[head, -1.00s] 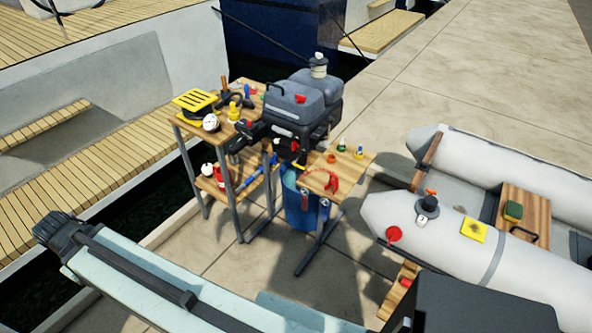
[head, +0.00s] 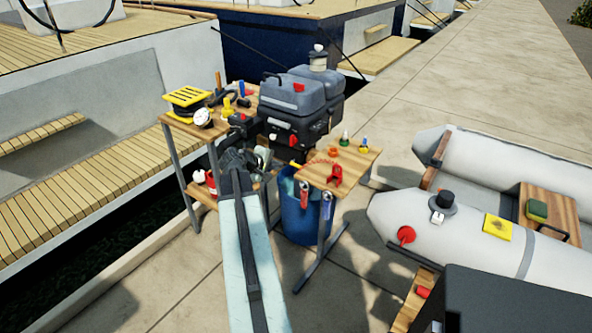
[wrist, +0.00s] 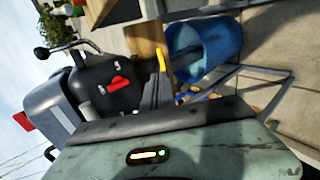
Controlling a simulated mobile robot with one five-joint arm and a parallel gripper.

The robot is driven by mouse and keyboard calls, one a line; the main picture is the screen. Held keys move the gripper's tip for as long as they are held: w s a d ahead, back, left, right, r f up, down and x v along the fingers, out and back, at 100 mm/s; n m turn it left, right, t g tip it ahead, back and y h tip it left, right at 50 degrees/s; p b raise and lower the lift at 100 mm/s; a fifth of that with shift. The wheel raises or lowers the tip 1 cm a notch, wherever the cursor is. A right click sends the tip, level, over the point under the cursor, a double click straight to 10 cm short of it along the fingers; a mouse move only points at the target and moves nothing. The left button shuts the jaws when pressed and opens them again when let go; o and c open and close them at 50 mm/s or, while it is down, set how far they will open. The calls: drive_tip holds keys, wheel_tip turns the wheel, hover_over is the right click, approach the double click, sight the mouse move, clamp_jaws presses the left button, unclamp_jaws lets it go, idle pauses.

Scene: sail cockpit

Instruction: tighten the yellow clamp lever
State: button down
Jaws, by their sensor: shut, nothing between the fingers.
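The yellow clamp lever (head: 296,165) shows as a small yellow bar beside the outboard motor (head: 300,105), near the left edge of the small right table. My gripper (head: 262,156) is in front of the motor, to the left of the lever, shut and empty. In the wrist view my gripper (wrist: 157,82) points toward the lever with a gap seeming to remain. Whether it touches is hard to tell.
A left table (head: 170,120) carries a yellow-topped reel and tools. The small right table (head: 345,170) holds a red shackle-like piece and small bottles. A blue bucket (head: 300,222) stands beneath. The grey dinghy (head: 400,212) lies right. Paving (head: 420,110) behind is clear.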

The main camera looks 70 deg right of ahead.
drive_tip(key=b, duration=0.8)
approach(299, 166)
drive_tip(key=x, duration=0.7)
drive_tip(key=shift+w+a, duration=0.1)
drive_tip(key=shift+a, duration=0.05)
